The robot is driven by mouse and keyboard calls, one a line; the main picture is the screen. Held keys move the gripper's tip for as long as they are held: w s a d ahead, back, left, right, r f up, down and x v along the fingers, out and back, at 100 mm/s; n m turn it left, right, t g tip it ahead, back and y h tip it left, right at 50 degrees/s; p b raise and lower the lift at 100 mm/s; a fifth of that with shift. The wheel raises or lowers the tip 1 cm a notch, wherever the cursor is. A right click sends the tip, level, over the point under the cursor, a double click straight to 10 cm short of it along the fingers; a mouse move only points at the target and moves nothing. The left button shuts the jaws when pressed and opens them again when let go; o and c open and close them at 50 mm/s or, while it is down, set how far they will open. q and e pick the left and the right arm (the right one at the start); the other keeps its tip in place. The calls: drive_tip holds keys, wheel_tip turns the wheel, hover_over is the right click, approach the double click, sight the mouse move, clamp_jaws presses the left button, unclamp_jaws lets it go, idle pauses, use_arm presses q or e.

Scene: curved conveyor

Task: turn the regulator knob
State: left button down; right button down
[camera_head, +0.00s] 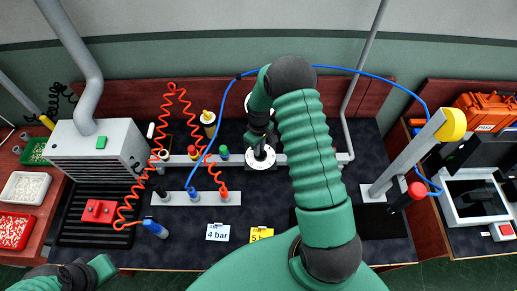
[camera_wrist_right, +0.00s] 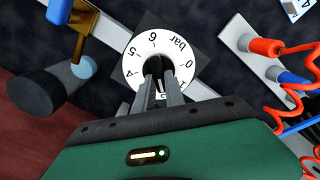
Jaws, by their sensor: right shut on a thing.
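The regulator has a round white dial marked "bar" with numbers around its edge. It shows near the middle of the head view (camera_head: 262,161) and at the top middle of the right wrist view (camera_wrist_right: 178,47). A small black knob (camera_wrist_right: 154,66) stands at the dial's centre. My right gripper (camera_wrist_right: 158,76) reaches down over the dial, with its grey fingers shut on the knob. In the head view my right arm hides part of the regulator. My left gripper (camera_head: 97,271) is only partly in view at the bottom left, away from the regulator, and its jaws are unclear.
A white "4 bar" card (camera_head: 217,232) and a yellow card (camera_head: 261,234), partly covered by my arm, lie in front. Coiled red hoses (camera_head: 127,206) and a blue hose (camera_head: 389,79) cross the bench. A grey post with a yellow cap (camera_head: 453,124) stands at right.

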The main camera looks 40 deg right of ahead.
drive_tip(key=shift+w+d+r+m, duration=0.1)
drive_tip(key=shift+w+d+m, duration=0.1)
drive_tip(key=shift+m, duration=0.1)
drive_tip(key=c, duration=1.4)
unclamp_jaws()
drive_tip(key=shift+a, duration=0.1)
wheel_tip(320, 180, up, 17)
drive_tip(key=b, duration=0.2)
drive_tip(key=shift+f, duration=0.2)
